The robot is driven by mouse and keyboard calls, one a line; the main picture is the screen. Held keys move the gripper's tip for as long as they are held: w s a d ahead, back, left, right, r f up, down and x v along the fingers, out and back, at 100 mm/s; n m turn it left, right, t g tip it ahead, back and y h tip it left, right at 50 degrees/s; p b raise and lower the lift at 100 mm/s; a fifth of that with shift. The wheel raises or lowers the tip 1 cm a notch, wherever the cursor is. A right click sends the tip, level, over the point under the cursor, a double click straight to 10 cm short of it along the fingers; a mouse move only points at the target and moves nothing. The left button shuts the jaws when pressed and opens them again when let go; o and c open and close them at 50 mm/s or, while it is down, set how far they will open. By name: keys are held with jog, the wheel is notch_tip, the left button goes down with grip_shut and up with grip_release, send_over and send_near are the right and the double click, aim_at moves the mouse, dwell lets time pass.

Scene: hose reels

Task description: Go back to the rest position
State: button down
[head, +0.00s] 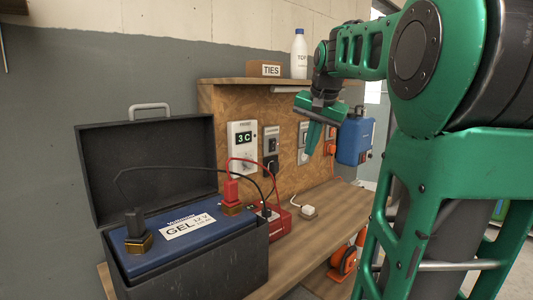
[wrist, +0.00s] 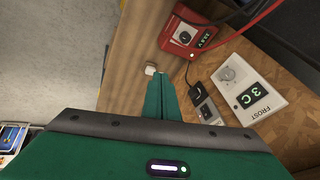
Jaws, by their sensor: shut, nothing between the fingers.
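My gripper (head: 309,150) is raised above the wooden bench (head: 345,207), in front of the back panel, and its green fingers point down. In the wrist view the gripper's fingers (wrist: 160,80) are together with nothing between them. My green arm fills the right side of the head view and hides part of the bench's right end.
An open black case (head: 200,273) holds a blue battery (head: 168,240) with cables to a red charger (head: 280,224). A white "3 C" box (head: 242,146) and sockets are on the panel (head: 285,165). A shelf (head: 235,81) carries a TIES box (head: 264,69) and bottle (head: 299,55). A blue canister (head: 354,140) hangs right.

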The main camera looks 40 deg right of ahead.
jog(key=s+a+f+n+g+y, duration=0.1)
jog(key=s+a+f+n, duration=0.1)
jog(key=s+a+f, duration=0.3)
jog(key=s+a+f+n+g+y, duration=0.1)
jog(key=s+a+f, duration=0.5)
jog(key=f, duration=0.6)
jog(key=s+a+f+n+g, duration=0.2)
jog(key=s+a+f+n, duration=0.2)
jog(key=s+f, duration=0.5)
jog(key=shift+s+a+g+y, duration=0.2)
jog(key=shift+a+g+y, duration=0.15)
jog(key=shift+a, duration=0.7)
